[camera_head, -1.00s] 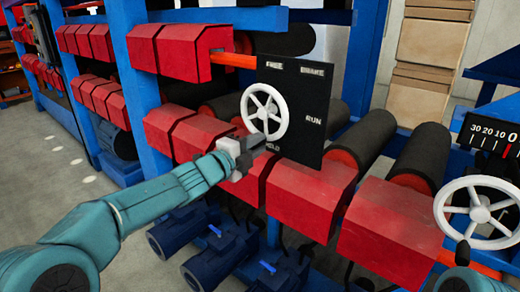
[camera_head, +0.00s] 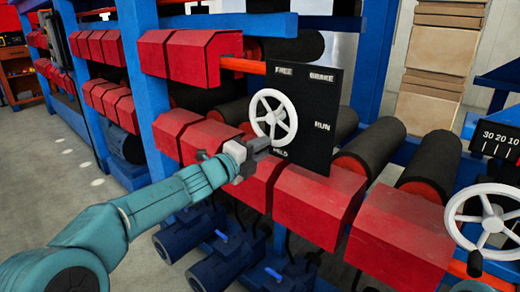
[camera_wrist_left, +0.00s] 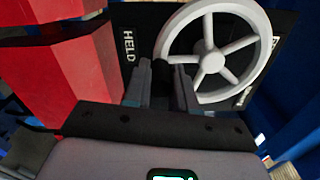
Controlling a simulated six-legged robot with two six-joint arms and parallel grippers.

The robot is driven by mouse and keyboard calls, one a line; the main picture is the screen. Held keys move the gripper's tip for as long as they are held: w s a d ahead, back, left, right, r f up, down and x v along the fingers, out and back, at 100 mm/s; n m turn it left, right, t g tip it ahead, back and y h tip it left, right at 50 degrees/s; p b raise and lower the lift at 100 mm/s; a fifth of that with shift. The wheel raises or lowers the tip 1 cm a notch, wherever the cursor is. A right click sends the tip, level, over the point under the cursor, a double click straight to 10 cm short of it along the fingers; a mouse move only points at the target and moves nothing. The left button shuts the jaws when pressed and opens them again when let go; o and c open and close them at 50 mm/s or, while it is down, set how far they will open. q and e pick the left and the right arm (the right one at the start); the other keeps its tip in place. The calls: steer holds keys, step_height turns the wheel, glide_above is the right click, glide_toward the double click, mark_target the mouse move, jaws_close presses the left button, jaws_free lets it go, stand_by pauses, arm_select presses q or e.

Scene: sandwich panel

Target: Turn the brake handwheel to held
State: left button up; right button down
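The brake handwheel (camera_head: 273,116) is white and spoked, in front of a black panel (camera_head: 313,102) marked FREE, BRAKE, RUN and HELD. My right gripper is out of view.
Red housings (camera_head: 318,205) and dark rollers (camera_head: 393,145) stand below and right of the panel. Blue motors (camera_head: 220,263) are underneath. A second white handwheel (camera_head: 488,221) is at the right, below a scale (camera_head: 497,140). Blue posts (camera_head: 143,60) stand at the left.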

arm_select(q)
steer(key=o, duration=0.4)
steer(key=shift+w+a+r, duration=0.1)
steer(key=shift+w+r, duration=0.05)
steer(key=shift+w, duration=0.05)
steer(key=shift+c, duration=0.2)
steer(key=shift+s, duration=0.15)
steer(key=b+v, duration=0.2)
steer(key=v, duration=1.4)
steer(key=shift+s, duration=0.15)
steer(key=shift+a, duration=0.1)
